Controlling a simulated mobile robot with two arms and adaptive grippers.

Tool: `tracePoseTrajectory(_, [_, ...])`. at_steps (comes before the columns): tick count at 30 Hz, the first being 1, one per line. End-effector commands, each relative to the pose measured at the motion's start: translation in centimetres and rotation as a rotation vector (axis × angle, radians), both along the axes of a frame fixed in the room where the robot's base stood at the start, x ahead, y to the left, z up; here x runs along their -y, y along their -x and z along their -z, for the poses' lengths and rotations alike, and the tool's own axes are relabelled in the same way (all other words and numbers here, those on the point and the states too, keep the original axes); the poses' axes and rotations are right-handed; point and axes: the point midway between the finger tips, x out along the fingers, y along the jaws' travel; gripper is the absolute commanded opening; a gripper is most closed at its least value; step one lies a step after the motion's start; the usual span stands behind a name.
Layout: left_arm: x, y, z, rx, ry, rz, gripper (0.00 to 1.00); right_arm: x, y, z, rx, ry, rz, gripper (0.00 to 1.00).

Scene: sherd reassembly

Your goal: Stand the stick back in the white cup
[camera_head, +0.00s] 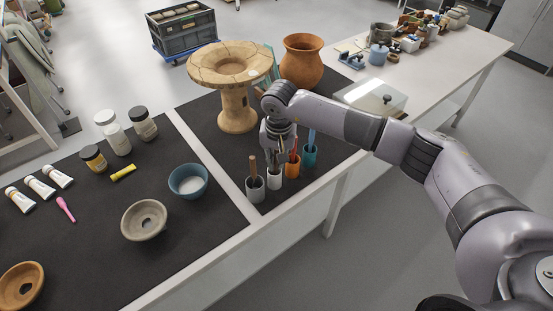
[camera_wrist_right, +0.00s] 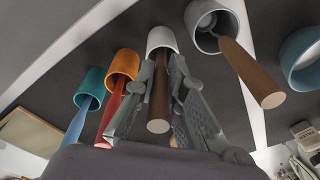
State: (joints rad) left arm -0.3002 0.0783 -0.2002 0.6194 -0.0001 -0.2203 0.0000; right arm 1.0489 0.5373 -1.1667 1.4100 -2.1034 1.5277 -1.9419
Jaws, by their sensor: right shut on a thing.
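The white cup (camera_head: 274,181) stands upright in a row of cups near the table's front edge. It also shows in the wrist view (camera_wrist_right: 161,38). My right gripper (camera_head: 276,158) is right above it, pointing down. In the wrist view its two fingers (camera_wrist_right: 162,72) are shut on a brown stick (camera_wrist_right: 159,95). The stick's far end meets the white cup's mouth and appears to be inside it; the fingers partly hide how deep it goes. My left gripper is not in view.
Close on one side is a grey cup (camera_head: 256,190) with another brown stick. On the other side are an orange cup (camera_head: 292,169) with a red stick and a teal cup (camera_head: 309,158) with a blue stick. A pedestal vessel (camera_head: 238,112) stands behind; a blue bowl (camera_head: 188,181) lies left.

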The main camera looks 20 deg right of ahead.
Motion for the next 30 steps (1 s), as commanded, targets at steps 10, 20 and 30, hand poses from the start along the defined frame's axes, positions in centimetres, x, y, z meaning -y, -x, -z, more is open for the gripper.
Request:
tracePoseTrajectory(10, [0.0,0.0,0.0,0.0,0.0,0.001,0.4,0.0,0.0,0.0,0.0,0.0,0.0,0.32])
tracePoseTrajectory(20, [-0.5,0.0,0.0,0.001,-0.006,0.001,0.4,0.0,0.0,-0.1,0.0,0.0,0.0,0.35])
tracePoseTrajectory(30, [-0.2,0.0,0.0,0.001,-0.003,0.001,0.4,0.0,0.4,-5.2,0.005,0.0,-0.001,0.35])
